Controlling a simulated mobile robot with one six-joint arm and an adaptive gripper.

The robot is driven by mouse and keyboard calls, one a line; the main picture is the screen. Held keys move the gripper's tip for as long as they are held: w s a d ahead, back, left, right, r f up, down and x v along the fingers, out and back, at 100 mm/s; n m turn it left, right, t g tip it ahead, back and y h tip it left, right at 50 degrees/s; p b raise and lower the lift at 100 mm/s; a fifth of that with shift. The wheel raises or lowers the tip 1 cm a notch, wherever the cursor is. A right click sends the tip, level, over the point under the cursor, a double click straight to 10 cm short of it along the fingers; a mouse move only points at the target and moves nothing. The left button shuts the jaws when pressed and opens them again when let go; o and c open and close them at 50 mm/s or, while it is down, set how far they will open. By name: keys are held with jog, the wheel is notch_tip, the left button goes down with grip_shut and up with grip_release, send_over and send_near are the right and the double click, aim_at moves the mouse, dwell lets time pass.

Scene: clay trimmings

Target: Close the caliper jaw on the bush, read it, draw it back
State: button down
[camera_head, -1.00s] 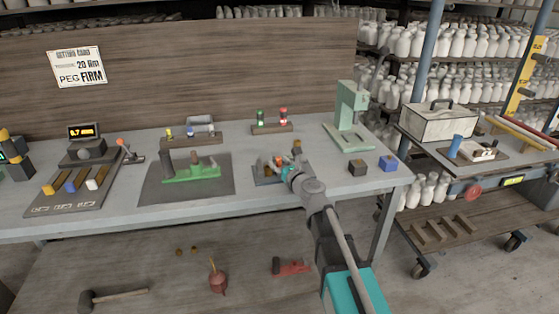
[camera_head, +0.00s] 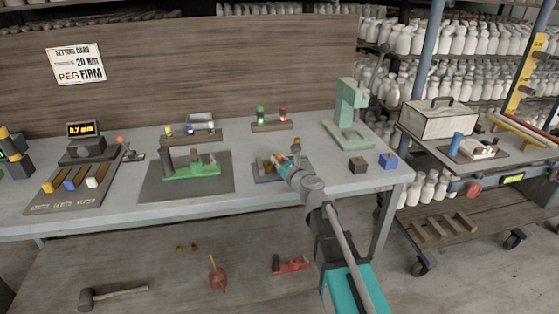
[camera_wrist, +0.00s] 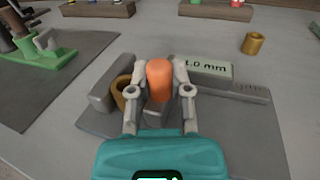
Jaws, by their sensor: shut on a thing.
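The grey caliper (camera_wrist: 240,128) lies on the bench, and it also shows in the head view (camera_head: 264,177). A brass bush (camera_wrist: 122,92) stands between its fixed left jaw (camera_wrist: 113,80) and the sliding jaw (camera_wrist: 156,112). The bush looks against the fixed jaw; my finger hides whether the sliding jaw touches it. My gripper (camera_wrist: 159,92) is shut on the orange knob (camera_wrist: 159,77) above the sliding jaw. The caliper display (camera_wrist: 208,66) ends in "1.0 mm"; its left end is partly hidden by my right finger. In the head view my gripper (camera_head: 284,165) covers part of the caliper.
A loose brass bush (camera_wrist: 253,43) stands on the bench behind the caliper. A green fixture (camera_head: 190,173) on a dark mat is to the left. A green press (camera_head: 349,115), a dark block (camera_head: 357,164) and a blue block (camera_head: 388,161) are to the right.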

jog(key=shift+d, duration=0.1)
jog(key=shift+w+d, duration=0.2)
jog(key=shift+d, duration=0.5)
jog(key=c, duration=0.5)
grip_release()
jog(key=shift+c, duration=0.2)
jog(key=v, duration=1.2)
jog(key=shift+f, duration=0.1)
